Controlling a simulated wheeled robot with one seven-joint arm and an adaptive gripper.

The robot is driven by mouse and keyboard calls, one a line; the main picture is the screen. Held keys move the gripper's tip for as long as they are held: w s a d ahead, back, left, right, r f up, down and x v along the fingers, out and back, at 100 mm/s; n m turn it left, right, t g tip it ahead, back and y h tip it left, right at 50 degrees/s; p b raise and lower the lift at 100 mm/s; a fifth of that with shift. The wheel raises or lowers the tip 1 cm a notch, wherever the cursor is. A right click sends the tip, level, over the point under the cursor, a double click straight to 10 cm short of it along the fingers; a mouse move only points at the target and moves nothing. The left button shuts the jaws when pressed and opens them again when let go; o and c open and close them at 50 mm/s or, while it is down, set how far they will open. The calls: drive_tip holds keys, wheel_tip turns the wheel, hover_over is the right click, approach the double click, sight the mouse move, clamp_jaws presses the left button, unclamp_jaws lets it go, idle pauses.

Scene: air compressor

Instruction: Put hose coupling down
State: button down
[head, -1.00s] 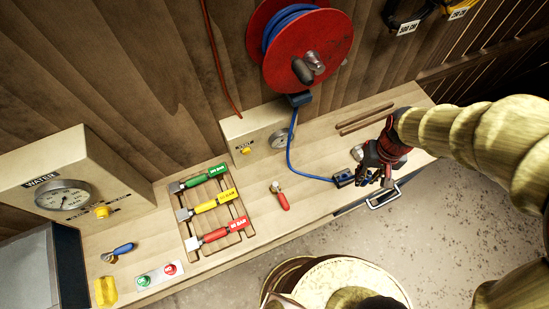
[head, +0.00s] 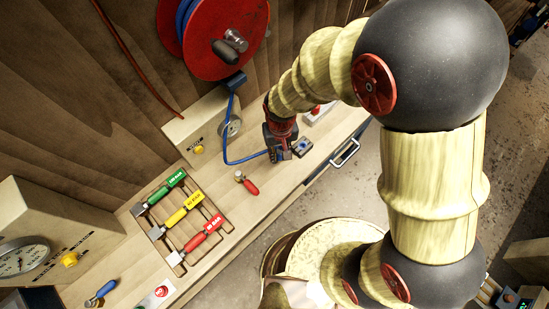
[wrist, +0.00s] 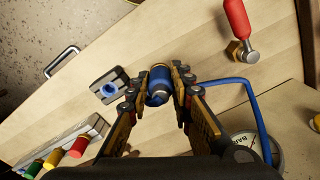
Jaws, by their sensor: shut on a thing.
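The blue hose coupling (wrist: 158,84) is between the fingers of my gripper (wrist: 158,80) in the wrist view, with its end towards the camera. My gripper is shut on it, low over the wooden bench. I cannot tell whether the coupling touches the bench. A blue hose (wrist: 232,82) runs from it to the right. In the head view my gripper (head: 279,151) is above the bench and largely hides the coupling. The blue hose (head: 230,125) comes down from the reel to it. A small grey block with a blue round opening (wrist: 109,86) sits just beside the gripper.
A red-handled tool (head: 247,184) lies on the bench (head: 262,205). A rack (head: 190,250) holds green, yellow and red handled tools. A gauge box (head: 195,130) and red hose reel (head: 232,35) are behind. A panel with coloured knobs (wrist: 75,148) is near. A drawer handle (head: 346,153) sticks out in front.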

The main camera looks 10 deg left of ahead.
drive_tip(key=shift+s+a+f, duration=0.15)
drive_tip(key=shift+a+f, duration=0.4)
drive_tip(key=shift+f, duration=0.15)
drive_tip(key=shift+a+f+b, duration=0.2)
drive_tip(key=shift+f+b, duration=0.1)
drive_tip(key=shift+f, duration=1.4)
drive_tip(key=c, duration=1.7)
unclamp_jaws()
drive_tip(key=shift+f, duration=0.15)
drive_tip(key=shift+o, duration=0.6)
